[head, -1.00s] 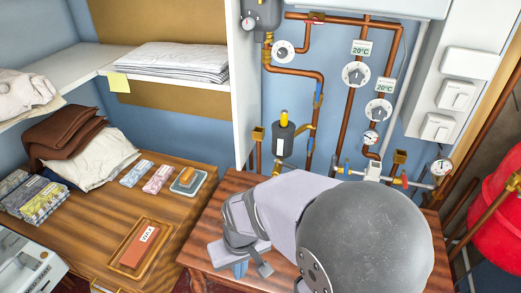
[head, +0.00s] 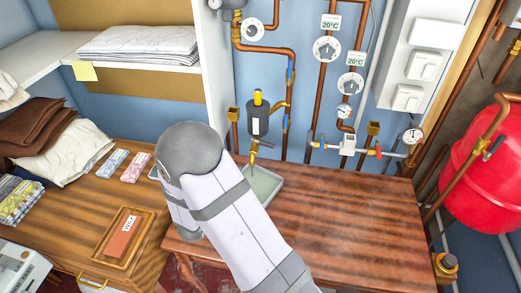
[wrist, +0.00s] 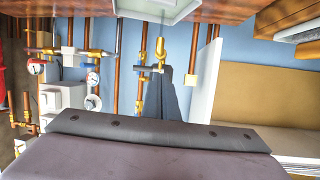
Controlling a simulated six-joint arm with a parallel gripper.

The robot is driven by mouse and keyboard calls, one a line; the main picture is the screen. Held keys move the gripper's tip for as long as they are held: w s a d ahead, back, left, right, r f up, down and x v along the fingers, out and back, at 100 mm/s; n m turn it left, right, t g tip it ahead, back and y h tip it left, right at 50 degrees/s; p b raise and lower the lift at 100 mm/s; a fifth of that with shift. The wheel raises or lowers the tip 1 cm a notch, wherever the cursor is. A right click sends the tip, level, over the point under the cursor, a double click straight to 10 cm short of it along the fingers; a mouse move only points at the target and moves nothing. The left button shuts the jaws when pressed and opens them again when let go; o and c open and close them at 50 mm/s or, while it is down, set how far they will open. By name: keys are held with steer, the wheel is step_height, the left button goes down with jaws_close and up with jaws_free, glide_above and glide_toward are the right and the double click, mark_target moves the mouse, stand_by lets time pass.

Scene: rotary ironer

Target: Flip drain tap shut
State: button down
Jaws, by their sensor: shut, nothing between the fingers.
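The drain tap (head: 253,153) is a small brass fitting under the dark grey cylinder (head: 258,122) with a yellow cap on the back wall. A pale green tray (head: 264,184) stands on the wooden top below it. The tap also shows upside down in the wrist view (wrist: 160,48), with its spout towards the tray. Its handle is too small to read surely.
Copper pipes with dials and blue taps line the back wall; a red-handled valve (head: 378,150) sits further right. A red tank (head: 475,175) stands at far right. A wax tray (head: 124,236) lies on the left worktop. The wooden top (head: 350,215) is clear right of my arm.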

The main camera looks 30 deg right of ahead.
steer(key=shift+s+d+r+h, duration=0.65)
steer(key=shift+s+d+h, duration=0.2)
steer(key=shift+h, duration=0.15)
steer(key=p, duration=0.4)
glide_toward(265, 145)
steer(key=shift+m, duration=0.3)
steer(key=x, duration=0.5)
steer(key=shift+w, duration=0.1)
steer(key=shift+w+d+f, duration=0.2)
steer(key=shift+w+d, duration=0.15)
steer(key=shift+d, duration=0.2)
